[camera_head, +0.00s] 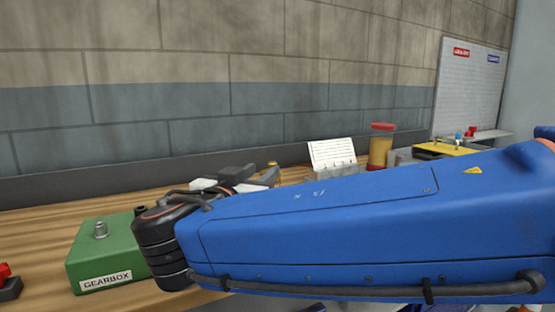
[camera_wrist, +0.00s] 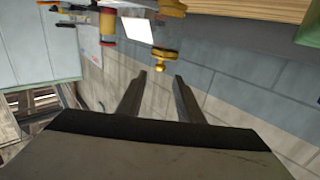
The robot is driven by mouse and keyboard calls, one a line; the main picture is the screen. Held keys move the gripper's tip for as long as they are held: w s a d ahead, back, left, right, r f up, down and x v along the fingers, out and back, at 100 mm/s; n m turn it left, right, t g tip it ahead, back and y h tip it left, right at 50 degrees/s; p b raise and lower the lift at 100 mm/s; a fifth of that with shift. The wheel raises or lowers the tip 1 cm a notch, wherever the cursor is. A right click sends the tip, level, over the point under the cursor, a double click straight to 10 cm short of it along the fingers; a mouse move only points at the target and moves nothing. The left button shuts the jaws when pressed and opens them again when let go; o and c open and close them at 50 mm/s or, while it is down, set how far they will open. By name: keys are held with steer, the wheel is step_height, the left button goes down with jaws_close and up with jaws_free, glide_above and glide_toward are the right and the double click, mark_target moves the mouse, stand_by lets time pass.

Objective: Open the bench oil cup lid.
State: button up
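In the wrist view the picture is turned over, with the bench at the top. A brass lid with a round knob (camera_wrist: 166,60) shows just ahead of my gripper (camera_wrist: 160,76). A brass part (camera_wrist: 172,8) lies in line with it at the top edge, probably the body of the oil cup. The lid looks shut. My two fingers are apart, with nothing between them, and the knob is near the gap beyond the tips. I cannot tell whether they touch it. In the head view a small brass piece (camera_head: 272,163) shows beside my gripper, mostly hidden by my arm.
A green gearbox (camera_head: 105,262) stands on the wooden bench (camera_head: 50,225) at the left. A white card (camera_head: 332,153) and a red-capped yellow jar (camera_head: 381,146) stand behind my arm. A yellow case (camera_head: 445,149) is farther right. The wall (camera_head: 280,115) runs behind the bench.

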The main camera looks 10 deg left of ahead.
steer(key=w+d, duration=0.1)
steer(key=w, duration=1)
steer(key=shift+w+d, duration=0.3)
steer(key=shift+d, duration=0.05)
steer(key=shift+c, duration=0.6)
jaws_close()
